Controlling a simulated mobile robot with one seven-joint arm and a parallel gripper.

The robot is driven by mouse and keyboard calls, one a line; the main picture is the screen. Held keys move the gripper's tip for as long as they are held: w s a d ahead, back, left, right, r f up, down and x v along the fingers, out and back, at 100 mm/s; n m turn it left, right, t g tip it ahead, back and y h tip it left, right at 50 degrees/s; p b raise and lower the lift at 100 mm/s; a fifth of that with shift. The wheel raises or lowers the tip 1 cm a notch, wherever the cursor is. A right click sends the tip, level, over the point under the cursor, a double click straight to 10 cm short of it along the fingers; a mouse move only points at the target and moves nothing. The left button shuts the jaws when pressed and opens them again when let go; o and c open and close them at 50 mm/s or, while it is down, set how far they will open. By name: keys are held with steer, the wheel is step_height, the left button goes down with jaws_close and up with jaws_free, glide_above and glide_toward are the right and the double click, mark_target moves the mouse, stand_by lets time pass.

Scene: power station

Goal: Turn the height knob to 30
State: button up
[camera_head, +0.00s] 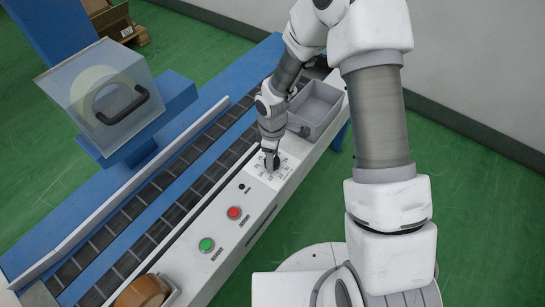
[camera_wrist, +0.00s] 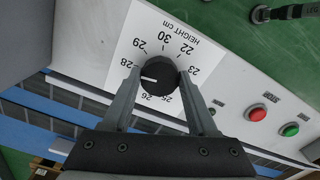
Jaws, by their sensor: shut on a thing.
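The black height knob (camera_wrist: 160,68) sits on a white dial plate (camera_wrist: 140,30) marked HEIGHT cm. My gripper (camera_wrist: 160,82) is shut on the knob, one finger on each side of it. The knob's white mark points left in the wrist view, between the 28 and the 26; the left finger covers the number there. The 30 (camera_wrist: 166,47) is visible on the upper side of the dial. In the head view my gripper (camera_head: 271,160) points down onto the dial plate (camera_head: 286,164), and the knob is mostly hidden by it.
A red button (camera_head: 234,212) and a green button (camera_head: 206,245) lie along the same panel, with a small dark indicator (camera_head: 242,186) nearby. A grey bin (camera_head: 318,104) stands just beyond the dial. The conveyor (camera_head: 150,190) runs alongside on the left.

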steer(key=shift+c, duration=0.6)
steer(key=shift+m, duration=0.3)
steer(key=m, duration=0.3)
steer(key=shift+b, duration=0.35)
steer(key=m, duration=0.4)
steer(key=shift+a+m, duration=0.1)
steer(key=shift+m, duration=0.2)
steer(key=m, duration=0.3)
steer(key=shift+m, duration=2.4)
